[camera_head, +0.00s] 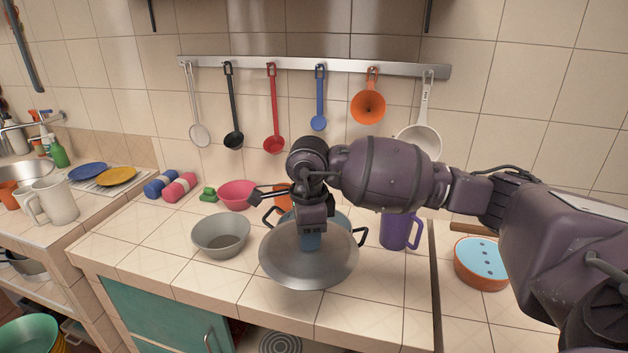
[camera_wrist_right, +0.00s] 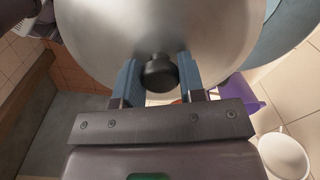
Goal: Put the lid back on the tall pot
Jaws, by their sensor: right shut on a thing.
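The lid (camera_head: 308,268) is a round grey metal disc with a black knob (camera_wrist_right: 159,73). My right gripper (camera_head: 310,243) is shut on the knob, with its blue fingers on either side, in the right wrist view (camera_wrist_right: 160,75). The tall pot (camera_head: 342,218) is blue with black handles and stands behind the lid, largely hidden by the lid and my right arm. A blue part of it shows beside the lid in the right wrist view (camera_wrist_right: 288,28). The lid overlaps the pot's front in the head view. I cannot tell whether they touch. My left gripper is not in view.
A grey bowl (camera_head: 221,235) stands left of the lid, and a pink bowl (camera_head: 235,194) behind it. A purple mug (camera_head: 396,230) stands to the right. Utensils hang from a rail (camera_head: 330,68) above. The counter's front left is clear.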

